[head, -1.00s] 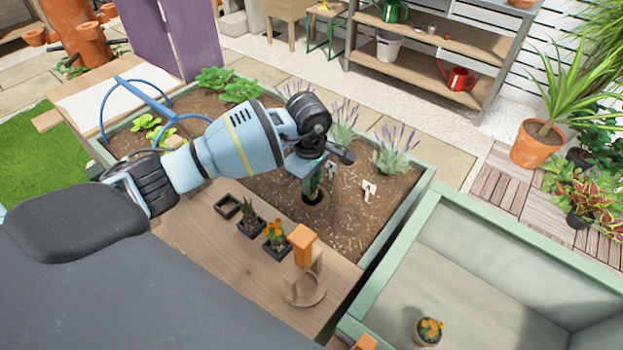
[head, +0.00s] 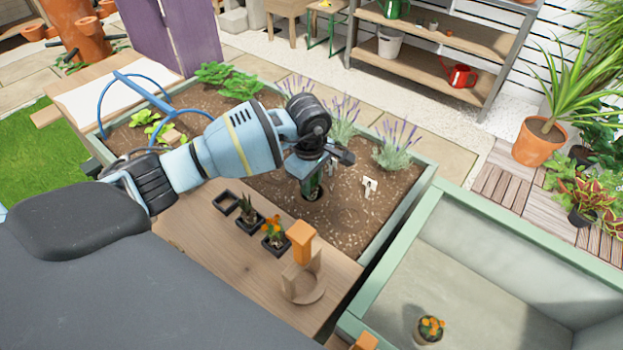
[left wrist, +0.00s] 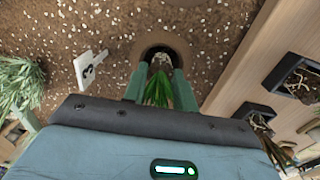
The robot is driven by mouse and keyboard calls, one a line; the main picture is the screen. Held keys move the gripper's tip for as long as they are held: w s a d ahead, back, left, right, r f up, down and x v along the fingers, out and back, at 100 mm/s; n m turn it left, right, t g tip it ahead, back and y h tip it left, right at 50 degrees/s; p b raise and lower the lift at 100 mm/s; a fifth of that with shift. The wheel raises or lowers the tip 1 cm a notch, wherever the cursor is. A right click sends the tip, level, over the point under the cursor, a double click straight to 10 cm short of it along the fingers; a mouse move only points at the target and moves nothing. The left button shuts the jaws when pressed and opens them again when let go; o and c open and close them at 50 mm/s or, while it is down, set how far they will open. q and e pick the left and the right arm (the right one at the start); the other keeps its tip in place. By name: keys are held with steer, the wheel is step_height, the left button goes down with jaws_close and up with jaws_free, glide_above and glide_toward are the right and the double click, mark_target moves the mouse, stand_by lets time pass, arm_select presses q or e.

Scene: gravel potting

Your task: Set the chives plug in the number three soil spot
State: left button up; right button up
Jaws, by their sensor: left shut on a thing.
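My left gripper (head: 312,188) points down at the soil spot in the planter. In the left wrist view its green fingers (left wrist: 158,88) are shut on the chives plug (left wrist: 157,92), with green leaves towards me and pale roots at the fingertips. The roots are over or in a dark round hole (left wrist: 165,48) in the soil; I cannot tell how deep. A white marker (left wrist: 90,70) with what looks like a 3 stands beside the hole. A white marker also shows in the head view (head: 369,187). My right gripper is not in view.
The wooden planter ledge (head: 205,225) holds small black pots (head: 273,243), some with plants, and an orange-topped wooden tool (head: 302,245). Lavender (head: 397,147) grows at the back. A deep green-rimmed bed (head: 450,190) with one orange flower plug (head: 430,328) is at right.

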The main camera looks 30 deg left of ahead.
arm_select(q)
steer(key=shift+f, duration=0.25)
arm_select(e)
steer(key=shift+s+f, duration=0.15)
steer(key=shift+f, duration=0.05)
arm_select(q)
steer(key=o, duration=0.7)
steer(key=shift+o, duration=0.5)
steer(key=o, duration=0.5)
steer(key=shift+r, duration=0.1)
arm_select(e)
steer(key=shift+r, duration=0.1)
arm_select(q)
steer(key=shift+r+p, duration=2.1)
steer(key=shift+r, duration=2.3)
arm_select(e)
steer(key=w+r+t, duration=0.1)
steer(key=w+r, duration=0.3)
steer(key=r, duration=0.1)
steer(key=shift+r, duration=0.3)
